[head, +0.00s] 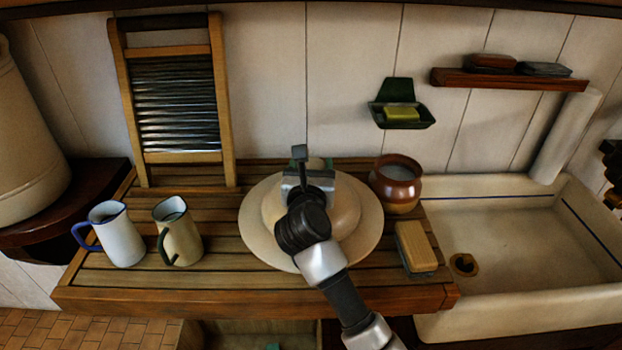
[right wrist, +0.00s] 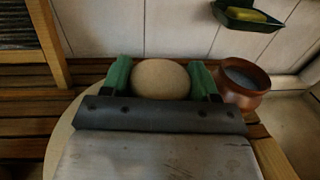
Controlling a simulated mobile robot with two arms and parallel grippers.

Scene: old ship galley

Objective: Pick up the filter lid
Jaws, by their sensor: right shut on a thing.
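The filter lid (head: 257,238) is a cream, round, domed piece with a wide flat brim, at the middle of the slatted wooden draining board. My right gripper (head: 309,172) comes down over it from the front and hides part of the dome. In the right wrist view the green fingers stand on both sides of the lid's rounded cream knob (right wrist: 160,79), shut on it. The brim shows at the left of that view. I cannot tell whether the lid rests on the board or hangs just above it. My left gripper is out of view.
A brown pot (head: 397,186) and a wooden brush (head: 415,246) are close on the lid's right, before the sink (head: 520,235). A beige jug (head: 178,232) and a white jug (head: 118,236) stand left. A washboard (head: 178,105) leans behind.

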